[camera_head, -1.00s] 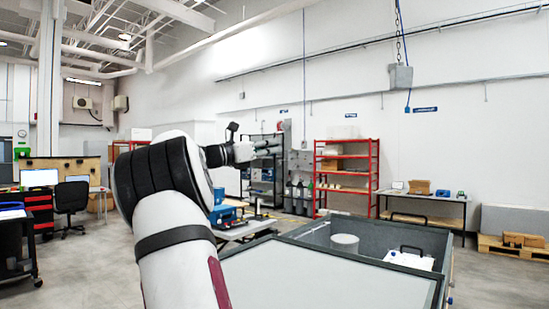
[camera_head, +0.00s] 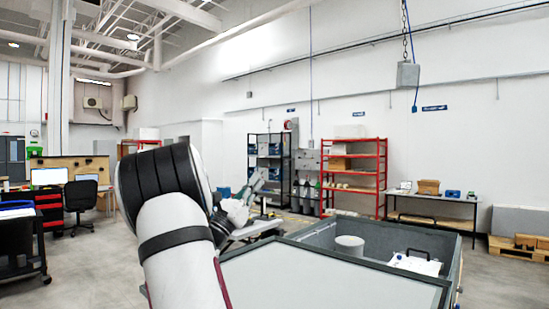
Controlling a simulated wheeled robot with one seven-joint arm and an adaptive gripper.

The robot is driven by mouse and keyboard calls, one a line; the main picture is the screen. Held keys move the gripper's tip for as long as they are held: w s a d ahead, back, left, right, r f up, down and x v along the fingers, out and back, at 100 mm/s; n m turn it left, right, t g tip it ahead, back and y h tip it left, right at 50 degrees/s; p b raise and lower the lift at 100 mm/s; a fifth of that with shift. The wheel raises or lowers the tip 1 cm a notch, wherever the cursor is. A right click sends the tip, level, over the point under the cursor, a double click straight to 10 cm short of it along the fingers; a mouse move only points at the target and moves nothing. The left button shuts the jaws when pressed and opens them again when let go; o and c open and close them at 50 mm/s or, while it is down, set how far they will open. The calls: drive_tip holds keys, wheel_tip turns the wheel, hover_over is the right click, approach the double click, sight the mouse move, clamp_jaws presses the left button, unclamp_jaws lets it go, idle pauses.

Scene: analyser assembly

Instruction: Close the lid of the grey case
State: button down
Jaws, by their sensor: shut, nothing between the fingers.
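The grey case (camera_head: 388,234) stands at the lower right, with its rear part open at the top. Inside that part are a pale round cylinder (camera_head: 350,245) and a white piece with a black handle (camera_head: 415,263). A flat light-grey panel (camera_head: 330,282) with a dark rim spans the front; I cannot tell if it is the lid. My gripper (camera_head: 258,181) is shut and empty, in the air left of and beyond the case, apart from it. My arm hides what lies behind it at the left.
A low table (camera_head: 262,226) stands behind my arm. A red shelf (camera_head: 353,172), a dark shelf (camera_head: 269,165) and a workbench (camera_head: 450,198) line the back wall. Desks and a chair (camera_head: 81,197) are at the left. The floor (camera_head: 100,265) between is clear.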

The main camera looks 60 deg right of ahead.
drive_tip(key=p+x, duration=0.2)
drive_tip(key=x, duration=0.8)
drive_tip(key=shift+d, duration=0.25)
idle(1.1)
